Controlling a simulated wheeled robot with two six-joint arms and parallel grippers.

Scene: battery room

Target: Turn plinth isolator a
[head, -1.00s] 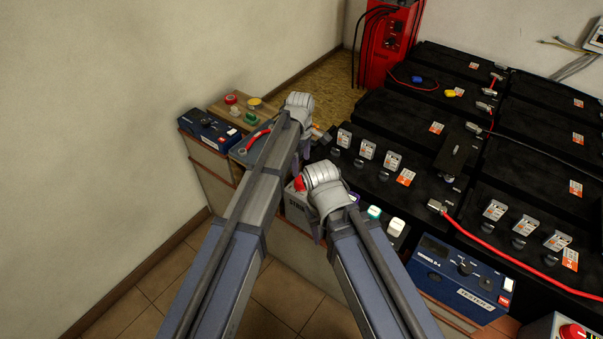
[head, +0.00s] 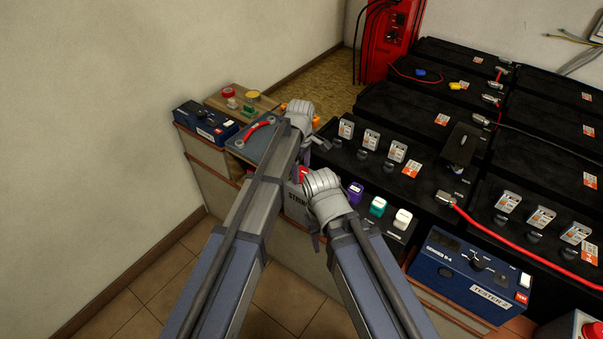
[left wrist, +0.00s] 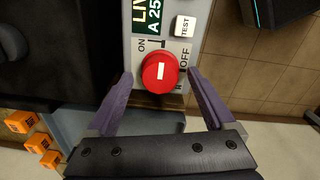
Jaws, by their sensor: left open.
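The plinth isolator is a round red knob (left wrist: 160,72) with a short white bar, on a grey panel (left wrist: 155,20) marked ON, OFF and TEST in the left wrist view. In the head view only a bit of red (head: 303,173) shows between my arms. My left gripper (left wrist: 160,76) is open, its two purple fingers on either side of the knob, with small gaps apparent. Whether this is isolator a cannot be read. In the head view the left gripper (head: 309,150) is partly hidden by its own arm. My right gripper (head: 319,225) is mostly hidden behind its wrist.
Purple, green and white switches (head: 378,206) stand just right of my right wrist. A blue tester (head: 470,279) sits at the front right. Black batteries (head: 400,113) with terminals fill the right. A red-handled tool (head: 258,130) lies on the left cabinet. A wall bounds the left.

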